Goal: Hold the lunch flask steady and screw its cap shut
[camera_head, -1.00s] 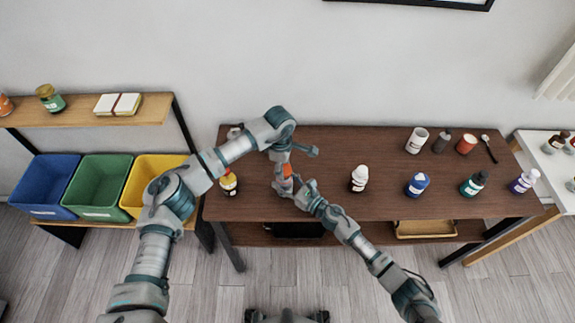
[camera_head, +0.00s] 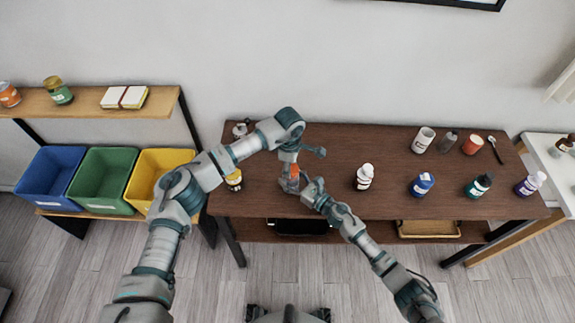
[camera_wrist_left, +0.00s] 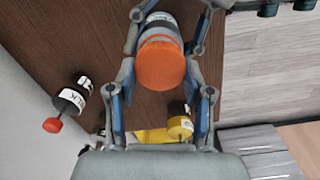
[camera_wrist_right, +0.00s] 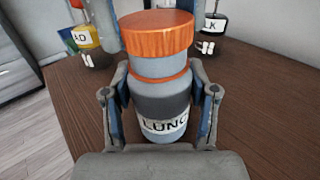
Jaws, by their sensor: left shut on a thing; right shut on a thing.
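The lunch flask (camera_wrist_right: 162,105) is a grey jar with a partly hidden "LUNC" label. It stands roughly upright between the fingers of my right gripper (camera_wrist_right: 160,112), which is shut around its body. Its orange cap (camera_wrist_right: 157,33) sits on top, with a grey neck and a thin orange ring below it. In the left wrist view the cap (camera_wrist_left: 160,64) lies between the fingers of my left gripper (camera_wrist_left: 160,75), shut on it from above. In the head view the flask (camera_head: 289,184) is small and largely covered by my grippers.
A white bottle (camera_head: 364,179) stands to the right, then a blue bottle (camera_head: 421,186) and others. Coloured bins (camera_head: 103,180) are at the left.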

